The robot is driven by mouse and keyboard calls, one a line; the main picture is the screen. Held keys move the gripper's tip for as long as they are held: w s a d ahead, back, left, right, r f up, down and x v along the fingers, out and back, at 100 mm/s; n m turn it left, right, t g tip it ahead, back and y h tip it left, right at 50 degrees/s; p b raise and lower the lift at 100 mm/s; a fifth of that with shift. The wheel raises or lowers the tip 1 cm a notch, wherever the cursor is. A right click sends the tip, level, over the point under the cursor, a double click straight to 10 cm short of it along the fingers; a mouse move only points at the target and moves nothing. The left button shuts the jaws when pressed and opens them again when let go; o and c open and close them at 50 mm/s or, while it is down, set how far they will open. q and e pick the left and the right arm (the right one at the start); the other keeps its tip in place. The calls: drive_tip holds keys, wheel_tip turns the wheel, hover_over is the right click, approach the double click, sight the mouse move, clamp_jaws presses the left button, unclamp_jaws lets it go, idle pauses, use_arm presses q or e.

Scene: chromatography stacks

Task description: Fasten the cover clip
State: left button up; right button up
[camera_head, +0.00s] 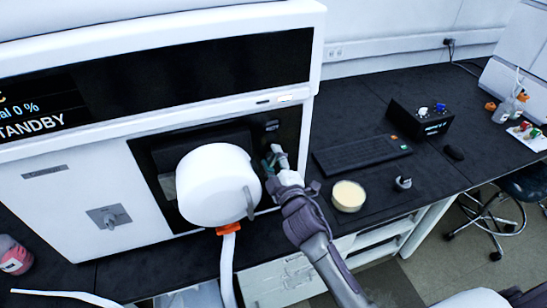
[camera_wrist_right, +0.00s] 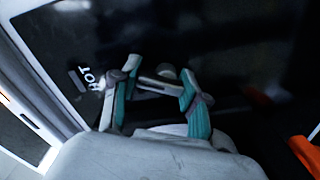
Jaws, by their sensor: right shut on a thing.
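A large white round cover (camera_head: 213,185) juts from the dark recess in the front of a white instrument. My right gripper (camera_head: 275,157) is at the right side of this recess, just right of the cover. In the right wrist view its teal-sided fingers (camera_wrist_right: 160,88) are shut on a short pale grey bar (camera_wrist_right: 155,83), which appears to be the cover clip. The fingers hide the ends of the bar. I cannot tell whether the clip is hooked to the cover. My left gripper is not in view.
An orange collar (camera_head: 229,229) and white hose hang below the cover. The instrument's screen (camera_head: 35,107) reads STANDBY. A HOT label (camera_wrist_right: 91,78) is near my fingers. A cream-filled dish (camera_head: 348,195), keyboard (camera_head: 361,153) and black box (camera_head: 420,119) stand on the dark bench to the right.

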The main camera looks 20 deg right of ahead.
drive_tip(key=n, duration=0.5)
drive_tip(key=shift+a+n+p, duration=0.2)
drive_tip(key=shift+n+p, duration=0.1)
drive_tip(key=shift+n, duration=0.1)
idle(0.4)
drive_tip(key=o, duration=1.2)
drive_tip(key=shift+c, duration=0.2)
drive_tip(key=shift+s, duration=0.1)
drive_tip(key=s, duration=1.1)
drive_tip(key=shift+s+d, duration=0.2)
drive_tip(key=shift+s, duration=0.2)
